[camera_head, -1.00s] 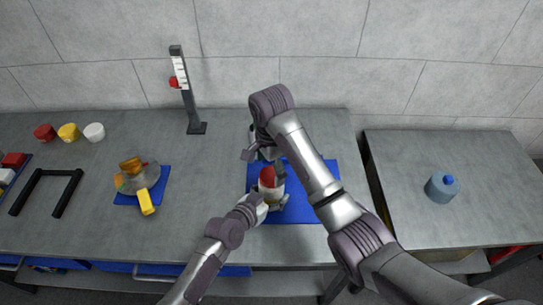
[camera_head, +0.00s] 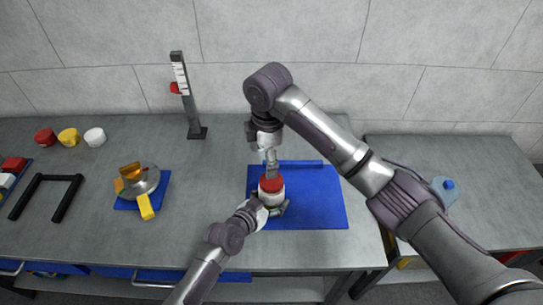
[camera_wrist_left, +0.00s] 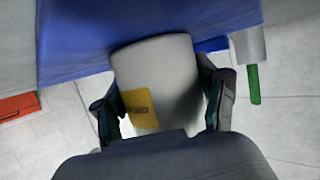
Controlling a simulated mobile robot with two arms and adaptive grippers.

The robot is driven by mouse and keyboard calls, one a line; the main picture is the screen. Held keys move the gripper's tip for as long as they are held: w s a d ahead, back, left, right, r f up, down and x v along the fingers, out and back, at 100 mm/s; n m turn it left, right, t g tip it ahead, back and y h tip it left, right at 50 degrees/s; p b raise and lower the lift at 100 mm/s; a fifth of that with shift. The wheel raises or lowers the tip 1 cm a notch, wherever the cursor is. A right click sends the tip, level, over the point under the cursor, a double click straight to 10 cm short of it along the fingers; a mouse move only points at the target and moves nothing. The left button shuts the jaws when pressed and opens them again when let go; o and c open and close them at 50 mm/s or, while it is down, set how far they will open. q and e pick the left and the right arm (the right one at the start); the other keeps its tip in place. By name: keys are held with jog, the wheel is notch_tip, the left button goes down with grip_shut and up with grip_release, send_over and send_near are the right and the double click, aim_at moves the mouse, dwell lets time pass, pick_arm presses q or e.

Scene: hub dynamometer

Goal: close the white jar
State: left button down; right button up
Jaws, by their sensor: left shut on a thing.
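The white jar (camera_head: 273,197) stands upright at the left part of the blue mat (camera_head: 318,205). A red round piece (camera_head: 271,184) is on top of it, and I cannot tell whether it is fully seated. My left gripper (camera_head: 270,208) is shut on the jar's side from the front left. In the left wrist view the pale jar (camera_wrist_left: 165,68), with a yellow label (camera_wrist_left: 139,107), sits between the two fingers. My right gripper (camera_head: 271,170) points straight down above the red piece, its tips at or very near it. Its finger opening is not clear.
Red (camera_head: 45,135), yellow (camera_head: 69,133) and white (camera_head: 94,135) round pieces stand at the back left. A clear container (camera_head: 148,177) lies on a small blue mat. A post gauge (camera_head: 187,95) stands behind. A blue container (camera_head: 444,188) is on the right table, partly hidden by my right arm.

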aim_at(272, 180)
jog(key=n, duration=0.5)
jog(key=shift+s+d+r, duration=0.15)
jog(key=shift+d+r, duration=0.1)
jog(key=shift+d, duration=0.1)
jog(key=n, duration=0.5)
jog(key=shift+s+d+r+n+g, duration=0.15)
jog(key=shift+s+d+n+g, duration=0.1)
jog(key=shift+n+g, duration=0.05)
jog(key=shift+f, duration=4.05)
jog(key=shift+c, duration=0.3)
